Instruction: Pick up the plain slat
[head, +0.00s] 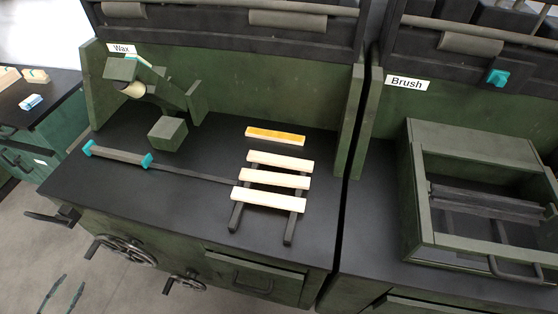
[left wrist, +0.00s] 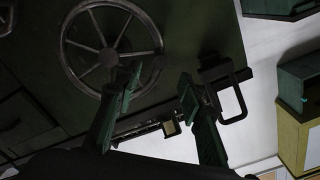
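Three plain pale slats (head: 280,161), (head: 274,179), (head: 268,198) lie crosswise, spaced apart, on two dark rails (head: 289,228) on the black bench top. A slat with an orange-yellow top (head: 275,135) lies by itself just behind them. My left gripper (head: 64,294) is at the lower left, low in front of the bench and far from the slats. In the left wrist view its two fingers (left wrist: 160,92) stand apart with nothing between them. No slat shows clearly in that view. My right gripper is not in view.
A green device under the "Wax" sign (head: 121,48) stands at the back left. A dark bar with teal ends (head: 120,155) lies near the left edge. The green frame (head: 470,143) stands on the right "Brush" bench. A handwheel (left wrist: 112,45) is close to my left gripper.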

